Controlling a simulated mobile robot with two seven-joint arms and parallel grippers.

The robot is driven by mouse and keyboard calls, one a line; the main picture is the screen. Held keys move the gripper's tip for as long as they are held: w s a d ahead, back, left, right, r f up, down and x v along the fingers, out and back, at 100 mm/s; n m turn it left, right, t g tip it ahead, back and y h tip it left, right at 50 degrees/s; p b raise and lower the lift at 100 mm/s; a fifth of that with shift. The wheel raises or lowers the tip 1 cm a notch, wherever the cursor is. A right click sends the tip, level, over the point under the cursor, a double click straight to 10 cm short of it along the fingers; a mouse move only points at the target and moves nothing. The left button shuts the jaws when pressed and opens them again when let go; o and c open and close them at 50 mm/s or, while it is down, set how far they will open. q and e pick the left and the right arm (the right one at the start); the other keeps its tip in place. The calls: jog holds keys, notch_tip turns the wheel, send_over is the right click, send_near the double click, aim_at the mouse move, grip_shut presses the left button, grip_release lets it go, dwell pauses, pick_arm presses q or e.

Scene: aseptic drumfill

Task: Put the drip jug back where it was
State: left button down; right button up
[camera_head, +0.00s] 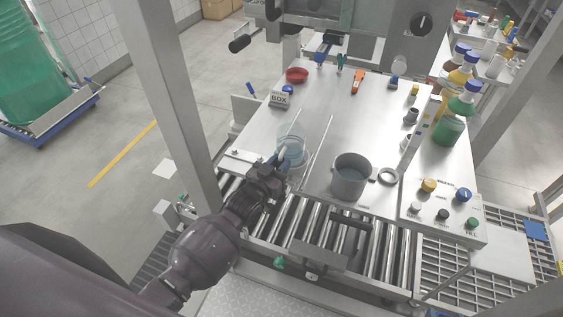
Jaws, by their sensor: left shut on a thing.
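The drip jug (291,141) looks like a clear, bluish see-through vessel at the near left of the steel worktop (325,125). My left gripper (280,160) is shut on the jug at its near left side. The gripper and wrist hide part of the jug, and I cannot tell whether its base touches the worktop. My right gripper is not in view.
Bottles, including a green one (451,129), line the right. Rollers (300,222) run along the front.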

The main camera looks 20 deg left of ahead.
pick_arm(q)
jog(key=shift+w+d, duration=0.1)
jog(key=shift+w, duration=0.05)
jog(key=shift+f+b, duration=0.35)
jog(key=shift+f, duration=0.25)
jog(key=c, duration=0.9)
grip_release()
jog(key=shift+r, duration=0.15)
jog(key=shift+r+p, duration=0.3)
jog(key=shift+r, duration=0.05)
jog(key=shift+s+r, duration=0.15)
jog(key=shift+s, duration=0.15)
jog(key=v, duration=1.1)
jog(key=shift+s, duration=0.25)
jog(key=s+a+f+g+y, duration=0.1)
jog(key=s+a+f+g, duration=0.1)
jog(key=s, duration=0.2)
jog(key=s+a+f+n+g+y, duration=0.1)
jog(key=s+a+f+g, duration=0.1)
jog(key=s, duration=0.3)
jog(key=s+a+f+g+y, duration=0.2)
jog(key=s+f, duration=0.2)
jog(key=s, duration=0.1)
jog(key=shift+a+f+n, duration=0.15)
jog(key=shift+a+n, duration=0.15)
jog(key=shift+a, duration=0.1)
jog(key=shift+w, duration=0.1)
